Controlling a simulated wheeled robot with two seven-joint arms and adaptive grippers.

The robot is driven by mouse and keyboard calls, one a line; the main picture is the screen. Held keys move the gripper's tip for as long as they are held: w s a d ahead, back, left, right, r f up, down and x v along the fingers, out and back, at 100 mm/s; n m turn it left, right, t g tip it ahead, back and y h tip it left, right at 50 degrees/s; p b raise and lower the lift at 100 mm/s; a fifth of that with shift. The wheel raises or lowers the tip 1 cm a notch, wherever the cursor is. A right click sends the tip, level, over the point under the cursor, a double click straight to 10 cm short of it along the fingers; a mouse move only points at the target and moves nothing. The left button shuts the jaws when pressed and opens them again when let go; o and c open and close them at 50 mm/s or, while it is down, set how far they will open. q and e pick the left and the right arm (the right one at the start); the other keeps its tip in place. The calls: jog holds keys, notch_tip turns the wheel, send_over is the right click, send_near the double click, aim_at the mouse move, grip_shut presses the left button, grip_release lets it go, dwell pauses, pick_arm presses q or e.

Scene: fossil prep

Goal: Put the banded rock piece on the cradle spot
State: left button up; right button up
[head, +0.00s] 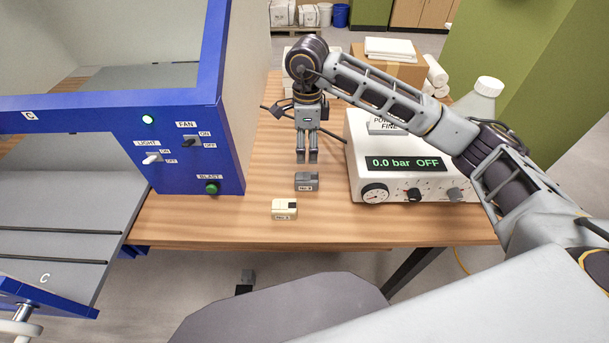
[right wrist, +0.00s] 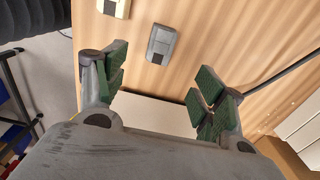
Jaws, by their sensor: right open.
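I cannot make out a banded rock piece or a cradle spot in either view. My right gripper (head: 307,160) points down over the wooden table, open and empty. In the head view a small grey block (head: 307,181) with a label lies just in front of its fingertips, and a cream block (head: 285,209) lies nearer the table's front edge. In the right wrist view the green-padded fingers (right wrist: 160,90) stand wide apart. The grey block (right wrist: 161,44) and cream block (right wrist: 114,8) lie beyond them, untouched. My left gripper is not in view.
A blue-framed cabinet (head: 228,150) with switches and a grey interior stands at the left. A white powder unit (head: 430,185), its display reading "0.0 bar OFF", stands right of my gripper. A cardboard box (head: 405,70) is behind. Bare wood (head: 230,225) shows around the blocks.

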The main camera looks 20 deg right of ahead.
dwell(0.4)
jog(key=b, duration=0.2)
send_over(307, 177)
jog(key=shift+f, duration=2.55)
jog(key=shift+f+b, duration=0.9)
jog(key=shift+f, duration=0.75)
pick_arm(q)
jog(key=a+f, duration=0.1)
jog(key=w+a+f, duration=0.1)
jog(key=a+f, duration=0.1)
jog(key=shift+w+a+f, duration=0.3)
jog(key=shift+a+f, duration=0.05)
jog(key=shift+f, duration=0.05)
pick_arm(e)
jog(key=shift+f, duration=0.15)
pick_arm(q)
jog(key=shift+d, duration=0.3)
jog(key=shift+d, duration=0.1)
